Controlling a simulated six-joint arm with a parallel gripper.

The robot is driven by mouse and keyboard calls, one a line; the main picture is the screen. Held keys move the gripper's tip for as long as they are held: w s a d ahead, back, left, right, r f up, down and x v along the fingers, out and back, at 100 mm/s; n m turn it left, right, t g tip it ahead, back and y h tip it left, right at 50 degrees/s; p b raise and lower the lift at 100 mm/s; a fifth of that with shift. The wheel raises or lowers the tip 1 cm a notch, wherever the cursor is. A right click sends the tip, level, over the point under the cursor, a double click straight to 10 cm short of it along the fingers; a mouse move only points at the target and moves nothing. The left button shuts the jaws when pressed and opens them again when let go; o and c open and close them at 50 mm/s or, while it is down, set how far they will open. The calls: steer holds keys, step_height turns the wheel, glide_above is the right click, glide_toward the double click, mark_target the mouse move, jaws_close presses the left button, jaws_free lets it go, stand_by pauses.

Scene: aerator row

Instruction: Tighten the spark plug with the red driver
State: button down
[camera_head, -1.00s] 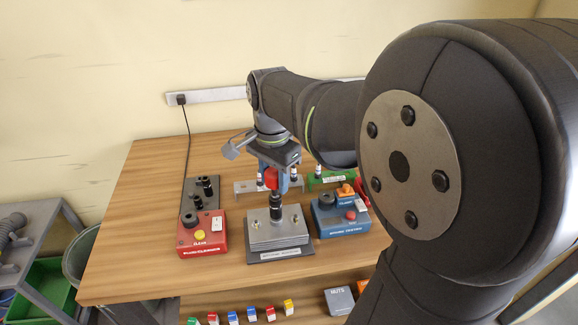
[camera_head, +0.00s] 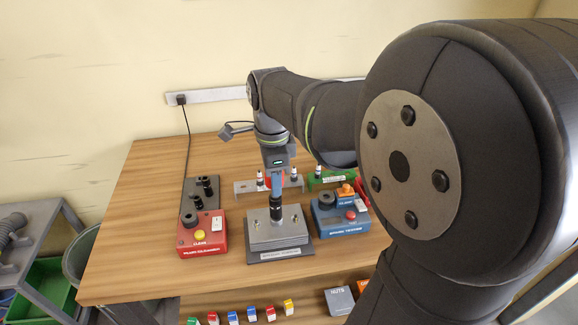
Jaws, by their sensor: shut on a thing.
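My gripper (camera_head: 276,184), with blue fingers, is above the grey metal block (camera_head: 262,239) at the middle of the table. It is shut on the red driver (camera_head: 267,181), whose red body shows only as a sliver beside the near finger. The driver is upright, and its black socket (camera_head: 276,208) reaches down to the block's top, between two brass-coloured fittings (camera_head: 250,222). The spark plug under the socket is hidden, so I cannot tell how it is seated.
A red plug cleaner box (camera_head: 203,246) stands left of the block, and a blue spark tester box (camera_head: 335,224) stands right. Behind are a grey rack (camera_head: 243,187) with plugs, a green holder (camera_head: 325,182) and a dark socket stand (camera_head: 193,206). The table's left side is clear.

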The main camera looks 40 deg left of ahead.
steer(key=m, duration=0.7)
steer(key=shift+m, duration=0.3)
steer(key=m, duration=0.7)
steer(key=shift+m, duration=0.3)
steer(key=c, duration=0.8)
jaws_free()
